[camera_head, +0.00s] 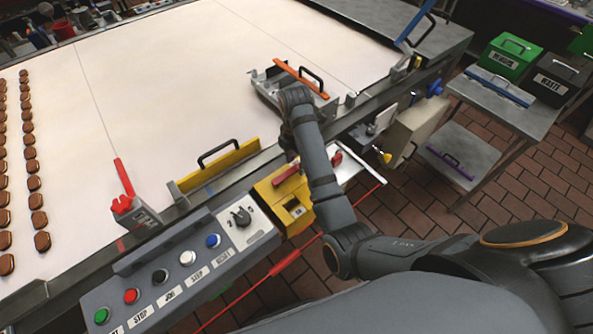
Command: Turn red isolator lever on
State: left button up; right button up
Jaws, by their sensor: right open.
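The yellow isolator box (268,190) sits on the front edge of the conveyor table, right of the button panel. A red lever (285,176) lies slanted across its top. My right forearm passes over the box and hides part of it and of the lever's right side. My right gripper (288,142) is mostly hidden by the wrist, just above and behind the lever. It is open, and I cannot tell whether it touches the lever. My left gripper is not in view.
The grey button panel (128,262) is left of the box. A yellow guard with a black handle (218,168) and a red-handled fixture (125,203) stand along the belt edge. Rows of cookies lie far left. A red cord runs below. A metal cart (508,112) is at right.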

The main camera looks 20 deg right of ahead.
jog(key=shift+f, duration=0.45)
jog(key=shift+r, duration=0.1)
jog(key=shift+c, duration=0.5)
grip_shut()
